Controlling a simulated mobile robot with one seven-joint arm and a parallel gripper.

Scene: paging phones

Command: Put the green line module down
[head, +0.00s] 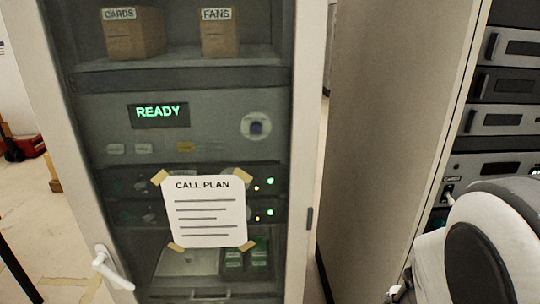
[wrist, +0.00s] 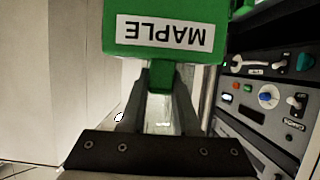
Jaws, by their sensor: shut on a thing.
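My gripper (wrist: 161,85) is shut on a green module (wrist: 215,14) in the wrist view. The module carries a white label reading MAPLE, upside down in that view. A narrow green part of it sits between my two fingers. The top of the module runs out of the frame. In the head view neither the held module nor my fingers show; only my white and black arm is at the lower right.
A cabinet (head: 308,150) stands ahead with a door handle (head: 112,268), a READY display (head: 159,115) and a CALL PLAN sheet (head: 205,212). Small green units (head: 258,253) sit low inside. An equipment rack (head: 500,120) with switches stands at the right, close to my arm; its knobs and toggles (wrist: 268,97) show in the wrist view.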

